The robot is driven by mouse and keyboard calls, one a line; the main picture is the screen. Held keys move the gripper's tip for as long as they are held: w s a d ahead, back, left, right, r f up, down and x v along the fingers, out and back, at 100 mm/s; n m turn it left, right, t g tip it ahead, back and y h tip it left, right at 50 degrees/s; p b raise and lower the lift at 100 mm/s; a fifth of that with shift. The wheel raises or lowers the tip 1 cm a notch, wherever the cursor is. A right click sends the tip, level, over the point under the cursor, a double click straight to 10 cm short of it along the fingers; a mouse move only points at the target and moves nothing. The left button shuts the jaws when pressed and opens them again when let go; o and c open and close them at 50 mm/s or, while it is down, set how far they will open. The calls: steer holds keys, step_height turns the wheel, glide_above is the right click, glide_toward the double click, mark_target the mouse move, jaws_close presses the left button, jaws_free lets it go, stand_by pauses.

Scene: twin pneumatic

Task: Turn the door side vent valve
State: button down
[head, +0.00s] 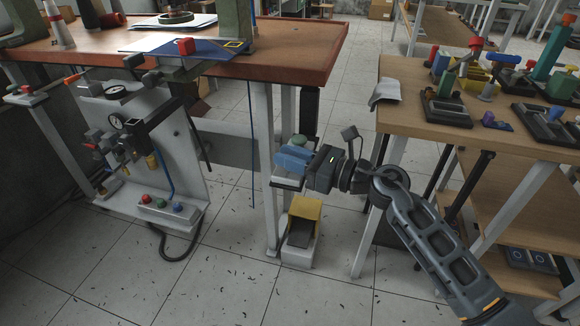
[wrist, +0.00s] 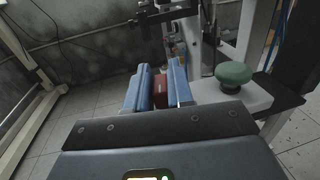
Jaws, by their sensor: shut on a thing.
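My gripper (head: 286,160) has blue fingers and is beside the front leg of the orange-topped bench, low and left of the wooden table. In the wrist view its fingers (wrist: 159,68) are closed on a dark red block-like part (wrist: 154,86), which looks like a valve handle. The fingers hide that part in the head view, and its turn angle cannot be told. A green mushroom-shaped knob (wrist: 233,74) stands just right of the fingers on a pale bracket (wrist: 250,98). The knob also shows behind the fingers in the head view (head: 299,140).
A white pneumatic panel (head: 185,165) with gauges stands at the left under the orange-topped bench (head: 300,50). A yellow foot pedal (head: 305,208) sits on the floor below my gripper. The wooden table (head: 400,120) with fixtures is right. Tiled floor in front is mostly clear.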

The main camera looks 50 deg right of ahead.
steer(key=shift+n+g+y, duration=0.4)
steer(key=shift+n+y, duration=0.6)
steer(key=shift+y, duration=0.5)
steer(key=c, duration=1.1)
jaws_free()
steer(key=v, duration=0.7)
steer(key=shift+s+d, duration=0.2)
steer(key=shift+s, duration=0.15)
